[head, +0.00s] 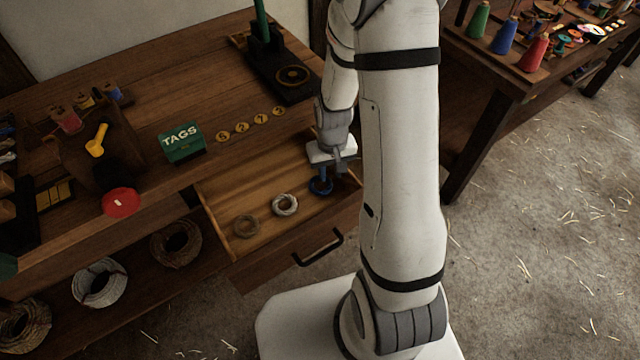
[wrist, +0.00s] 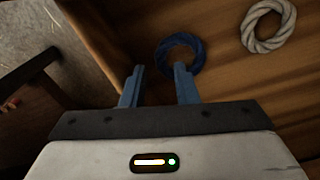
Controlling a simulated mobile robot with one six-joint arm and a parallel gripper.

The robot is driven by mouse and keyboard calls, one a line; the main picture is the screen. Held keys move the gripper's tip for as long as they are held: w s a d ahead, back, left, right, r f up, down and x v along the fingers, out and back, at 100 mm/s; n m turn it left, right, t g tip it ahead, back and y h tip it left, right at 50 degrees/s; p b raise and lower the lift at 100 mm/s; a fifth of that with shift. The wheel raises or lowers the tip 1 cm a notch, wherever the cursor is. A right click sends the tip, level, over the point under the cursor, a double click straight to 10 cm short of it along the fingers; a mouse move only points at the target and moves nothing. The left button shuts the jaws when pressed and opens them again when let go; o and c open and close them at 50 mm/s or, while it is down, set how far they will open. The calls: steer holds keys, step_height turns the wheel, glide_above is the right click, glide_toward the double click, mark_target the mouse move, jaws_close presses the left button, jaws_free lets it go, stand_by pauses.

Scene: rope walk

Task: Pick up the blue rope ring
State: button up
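The blue rope ring (head: 320,188) lies in the open drawer (head: 262,196), near its right end, partly hidden by my gripper (head: 326,172). In the wrist view the blue rope ring (wrist: 200,49) is just beyond the fingertips of my gripper (wrist: 159,72). The fingers are apart with nothing held between them. The right fingertip overlaps the ring's near part in the picture, and the left fingertip is to the left of the ring. I cannot tell whether the finger touches the rope.
A pale rope ring (head: 285,204) and a tan rope ring (head: 246,226) lie in the same drawer, left of the blue one. The drawer's front with its handle (head: 318,248) and its right side are close. A green TAGS box (head: 181,145) stands on the bench.

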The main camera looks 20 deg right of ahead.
mark_target(329, 181)
step_height(329, 181, down, 3)
steer(key=shift+w+f, duration=0.1)
jaws_close()
stand_by(0.3)
